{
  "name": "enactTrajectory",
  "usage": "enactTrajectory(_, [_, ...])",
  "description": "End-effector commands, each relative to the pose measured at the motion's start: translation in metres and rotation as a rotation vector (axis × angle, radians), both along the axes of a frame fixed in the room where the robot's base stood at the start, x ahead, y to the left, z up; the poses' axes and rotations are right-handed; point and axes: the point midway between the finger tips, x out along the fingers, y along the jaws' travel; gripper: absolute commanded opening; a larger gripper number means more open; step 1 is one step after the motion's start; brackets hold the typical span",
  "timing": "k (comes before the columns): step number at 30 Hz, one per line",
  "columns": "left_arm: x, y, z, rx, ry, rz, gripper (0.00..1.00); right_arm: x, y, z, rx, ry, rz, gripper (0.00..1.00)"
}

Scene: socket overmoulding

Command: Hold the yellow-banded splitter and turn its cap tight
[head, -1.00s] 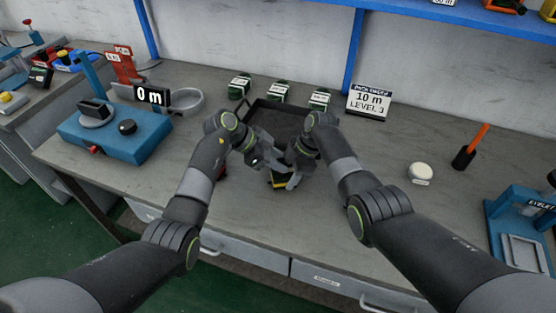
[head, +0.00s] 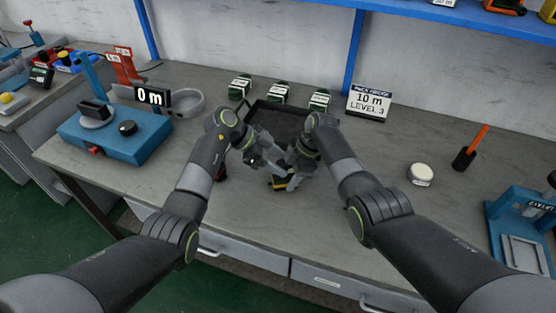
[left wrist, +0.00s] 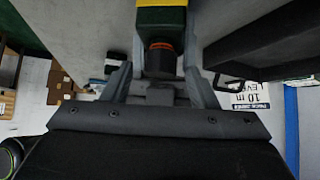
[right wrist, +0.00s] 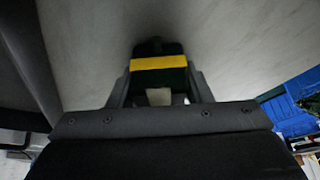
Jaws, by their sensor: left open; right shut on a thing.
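The yellow-banded splitter (head: 279,183) is a dark green block with a yellow band, low in front of the black tray in the head view. My right gripper (right wrist: 160,85) is shut on its body, with the yellow band (right wrist: 158,63) between the fingers. In the left wrist view the splitter's green and yellow body (left wrist: 160,18) is at the top, and its dark cap (left wrist: 160,58) with an orange-brown ring points toward my left gripper (left wrist: 163,72). The left fingers are open, one on each side of the cap, with gaps visible. In the head view my grippers partly hide the splitter.
A black tray (head: 250,113) stands just behind the grippers, with several green labelled splitters (head: 277,93) behind it. A 10 m sign (head: 368,103) stands to their right. A blue device (head: 115,137) is at left, and a white round tub (head: 420,174) at right.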

Motion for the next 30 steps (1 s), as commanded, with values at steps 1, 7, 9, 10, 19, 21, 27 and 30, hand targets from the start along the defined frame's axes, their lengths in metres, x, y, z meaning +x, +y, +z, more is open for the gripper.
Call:
enactTrajectory(1, [0.000, 0.003, 0.002, 0.001, -0.001, 0.001, 0.53, 0.000, 0.000, 0.000, 0.000, 0.000, 0.000, 0.21])
enactTrajectory(7, [0.000, 0.027, 0.025, 0.003, -0.005, 0.002, 0.53, 0.000, 0.000, 0.000, 0.000, 0.000, 0.001, 0.21])
enactTrajectory(9, [0.000, 0.039, 0.037, 0.003, -0.005, 0.004, 0.53, 0.000, 0.000, 0.000, 0.000, 0.000, 0.001, 0.21])
enactTrajectory(10, [-0.001, 0.043, 0.041, 0.002, -0.006, 0.001, 0.53, 0.000, 0.000, 0.000, 0.000, 0.000, 0.001, 0.21])
enactTrajectory(19, [-0.003, 0.078, 0.077, 0.001, -0.003, 0.001, 0.53, 0.000, 0.000, 0.000, 0.000, -0.001, 0.001, 0.21])
enactTrajectory(21, [-0.003, 0.082, 0.081, 0.001, -0.001, 0.000, 0.53, 0.000, 0.000, 0.000, 0.000, -0.001, 0.001, 0.21])
enactTrajectory(27, [-0.003, 0.084, 0.084, 0.000, -0.001, 0.001, 0.53, 0.000, 0.000, 0.001, 0.000, -0.001, 0.001, 0.21])
enactTrajectory(30, [-0.003, 0.084, 0.084, 0.000, -0.001, 0.001, 0.53, 0.000, 0.000, 0.001, 0.000, -0.001, 0.001, 0.21])
